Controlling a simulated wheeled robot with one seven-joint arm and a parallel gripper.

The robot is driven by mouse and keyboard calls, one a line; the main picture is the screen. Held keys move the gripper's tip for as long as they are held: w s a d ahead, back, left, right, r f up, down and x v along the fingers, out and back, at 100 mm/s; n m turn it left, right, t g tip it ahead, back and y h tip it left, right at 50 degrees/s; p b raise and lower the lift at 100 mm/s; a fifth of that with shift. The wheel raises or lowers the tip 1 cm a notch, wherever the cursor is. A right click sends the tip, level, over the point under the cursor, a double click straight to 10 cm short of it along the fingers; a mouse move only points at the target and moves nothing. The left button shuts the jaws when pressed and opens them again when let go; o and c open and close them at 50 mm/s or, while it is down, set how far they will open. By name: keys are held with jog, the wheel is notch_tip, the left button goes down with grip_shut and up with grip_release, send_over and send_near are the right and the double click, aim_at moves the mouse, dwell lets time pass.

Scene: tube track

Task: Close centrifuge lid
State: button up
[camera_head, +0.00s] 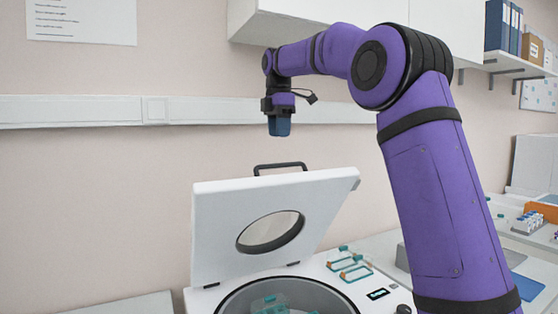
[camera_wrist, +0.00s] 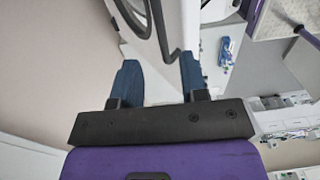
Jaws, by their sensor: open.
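The centrifuge (camera_head: 228,301) stands at the bottom of the head view with its bowl exposed. Its white lid (camera_head: 212,225) is raised and tilted, with a round dark-rimmed window and a black handle (camera_head: 281,166) on its top edge. My gripper (camera_head: 279,131) hangs above the handle with its fingers pointing down, apart from the lid. In the wrist view my gripper (camera_wrist: 160,72) is open, its two blue fingers spread with nothing held. The lid (camera_wrist: 171,18) shows beyond the fingertips there, with its dark handle (camera_wrist: 180,53) near the right finger.
A teal-and-orange rack (camera_head: 349,266) sits beside the bowl at its right. A white wall cabinet (camera_head: 285,22) hangs behind my arm. A wall rail (camera_head: 190,110) runs behind the gripper. Small lab items stand on the right bench. The space left of the gripper is free.

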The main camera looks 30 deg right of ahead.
notch_tip(320, 180, down, 8)
jog(key=shift+s+f, duration=0.15)
jog(key=shift+f, duration=0.05)
dwell(0.3)
grip_shut()
